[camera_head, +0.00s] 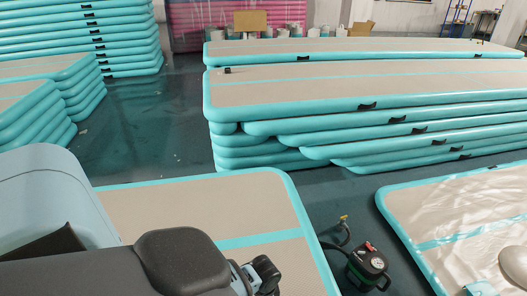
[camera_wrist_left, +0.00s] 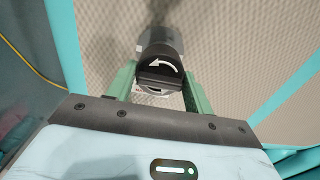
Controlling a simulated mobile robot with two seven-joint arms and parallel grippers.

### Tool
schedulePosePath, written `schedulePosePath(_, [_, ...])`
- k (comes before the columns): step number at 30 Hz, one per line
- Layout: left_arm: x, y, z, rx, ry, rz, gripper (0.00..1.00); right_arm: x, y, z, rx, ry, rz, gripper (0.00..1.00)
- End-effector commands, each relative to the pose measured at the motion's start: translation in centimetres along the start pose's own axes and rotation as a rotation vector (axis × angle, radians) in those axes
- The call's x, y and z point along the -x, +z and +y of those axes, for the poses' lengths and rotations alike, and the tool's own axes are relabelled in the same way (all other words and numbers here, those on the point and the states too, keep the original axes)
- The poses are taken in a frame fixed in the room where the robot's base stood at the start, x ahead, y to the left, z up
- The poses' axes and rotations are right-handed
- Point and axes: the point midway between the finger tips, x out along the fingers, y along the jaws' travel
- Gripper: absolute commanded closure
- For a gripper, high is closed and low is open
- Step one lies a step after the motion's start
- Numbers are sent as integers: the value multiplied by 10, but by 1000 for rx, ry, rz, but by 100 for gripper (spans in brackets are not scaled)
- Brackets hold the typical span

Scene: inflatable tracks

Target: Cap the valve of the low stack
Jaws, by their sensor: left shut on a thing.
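The low stack (camera_head: 190,213), beige on top with teal edges, lies at the lower left of the head view. Its beige surface (camera_wrist_left: 235,40) fills much of the left wrist view. My left gripper (camera_wrist_left: 158,88) has green fingers shut on a black cap (camera_wrist_left: 160,72) with a white curved arrow. A grey round part shows just beyond the cap; I cannot tell whether it belongs to the cap. In the head view my left gripper (camera_head: 262,275) is over the low stack, partly hidden by my arm. I cannot make out the valve or whether the cap touches it. My right gripper is not identifiable.
A black pump (camera_head: 367,265) with a hose stands on the floor right of the low stack. A plastic-covered track (camera_head: 455,215) lies farther right. A taller stack (camera_head: 350,88) stands behind, with a small dark object (camera_head: 227,70) on top. Dark floor separates them.

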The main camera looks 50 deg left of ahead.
Motion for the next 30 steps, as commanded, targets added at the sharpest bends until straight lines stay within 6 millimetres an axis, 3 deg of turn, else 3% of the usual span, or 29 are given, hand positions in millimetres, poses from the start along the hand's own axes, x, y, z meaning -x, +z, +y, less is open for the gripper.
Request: schedulePosePath(30, [-18, 0, 0, 0, 0, 0, 70, -7, 12, 0, -1, -2, -16, 0])
